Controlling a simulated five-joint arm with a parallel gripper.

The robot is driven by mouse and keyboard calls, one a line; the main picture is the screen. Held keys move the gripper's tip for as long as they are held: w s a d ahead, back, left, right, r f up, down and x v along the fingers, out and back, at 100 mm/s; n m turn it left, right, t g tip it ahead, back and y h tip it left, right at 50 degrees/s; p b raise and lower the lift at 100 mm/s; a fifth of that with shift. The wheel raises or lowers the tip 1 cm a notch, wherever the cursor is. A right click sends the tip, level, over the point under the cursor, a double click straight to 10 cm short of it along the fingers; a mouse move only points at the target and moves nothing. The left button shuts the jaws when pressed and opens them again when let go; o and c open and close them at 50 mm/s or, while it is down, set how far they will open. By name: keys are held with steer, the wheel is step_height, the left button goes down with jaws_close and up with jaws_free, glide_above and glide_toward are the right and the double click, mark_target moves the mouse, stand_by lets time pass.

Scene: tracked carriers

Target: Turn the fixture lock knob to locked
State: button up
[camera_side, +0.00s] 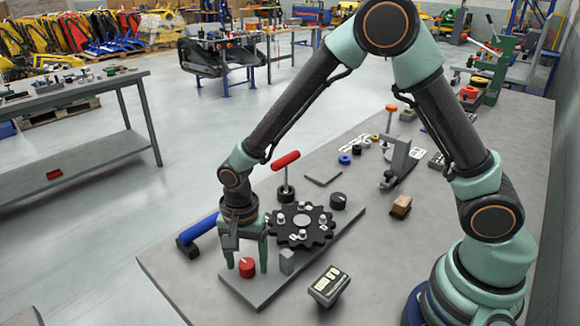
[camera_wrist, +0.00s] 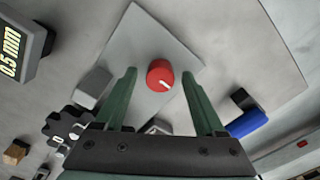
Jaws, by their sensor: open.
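The red lock knob (camera_side: 247,267) stands at the near end of the grey fixture plate (camera_side: 312,254). In the wrist view the round red knob (camera_wrist: 160,73) carries a white pointer line, aimed toward the lower right of that picture. My gripper (camera_side: 246,263) points down over the knob with its green fingers open, one on each side. In the wrist view my gripper's fingertips (camera_wrist: 159,74) flank the knob with a visible gap on both sides. I cannot tell the exact height of the fingertips against the knob. No lock markings are readable.
A black toothed wheel (camera_side: 300,225) with several pegs sits on the plate behind the knob. A small grey block (camera_side: 287,262) stands close by the knob. A blue-handled tool (camera_side: 198,233) lies to the left, a digital gauge (camera_side: 329,286) to the right. A red-handled tool (camera_side: 286,162) stands behind.

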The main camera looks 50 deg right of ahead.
steer(key=shift+c, duration=0.4)
jaws_close()
steer(key=shift+n, duration=0.3)
steer(key=n, duration=0.3)
steer(key=shift+n, duration=0.4)
steer(key=n, duration=0.9)
steer(key=shift+n, duration=2.2)
